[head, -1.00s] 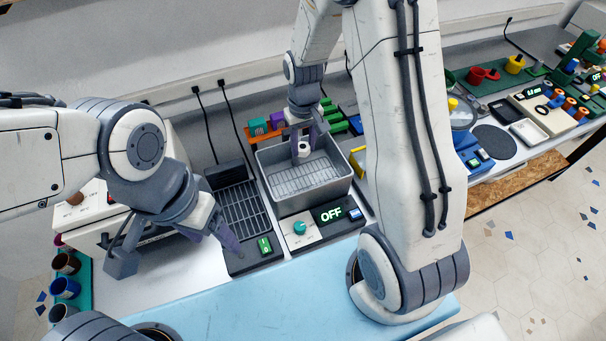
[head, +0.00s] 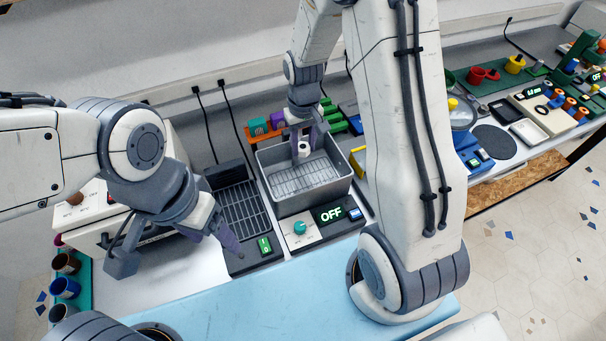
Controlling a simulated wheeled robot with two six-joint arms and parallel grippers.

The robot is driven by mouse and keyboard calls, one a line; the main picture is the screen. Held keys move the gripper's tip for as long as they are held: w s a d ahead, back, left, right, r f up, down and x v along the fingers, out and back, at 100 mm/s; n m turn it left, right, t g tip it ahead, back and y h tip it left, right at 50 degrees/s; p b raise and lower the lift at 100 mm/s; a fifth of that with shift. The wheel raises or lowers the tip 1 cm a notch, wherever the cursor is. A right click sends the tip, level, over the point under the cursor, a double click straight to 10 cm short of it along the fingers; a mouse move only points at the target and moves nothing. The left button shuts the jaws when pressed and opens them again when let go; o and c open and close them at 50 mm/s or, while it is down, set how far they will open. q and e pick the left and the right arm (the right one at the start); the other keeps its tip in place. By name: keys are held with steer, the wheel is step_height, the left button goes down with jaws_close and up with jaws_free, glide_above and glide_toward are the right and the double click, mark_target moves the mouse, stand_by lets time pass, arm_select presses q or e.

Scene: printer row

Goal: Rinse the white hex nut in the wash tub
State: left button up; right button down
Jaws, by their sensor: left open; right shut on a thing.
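The wash tub (head: 335,192) is a grey metal basin with a rack-like floor, set behind a panel (head: 318,223) with a teal knob and a display reading OFF. My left gripper (head: 178,257) is open and empty, over the white bench left of the drying rack.
A black drying rack (head: 240,208) with a green switch (head: 265,246) stands left of the tub. Teal and purple blocks (head: 258,127) and green pieces (head: 338,127) lie behind it. Several dark cups (head: 65,288) stand at the far left. Red and yellow cups (head: 484,75) are at the back right.

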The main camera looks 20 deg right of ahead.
step_height(320, 180, up, 4)
steer(key=p, duration=0.3)
steer(key=shift+r+p, duration=0.1)
steer(key=shift+p, duration=0.2)
stand_by(0.4)
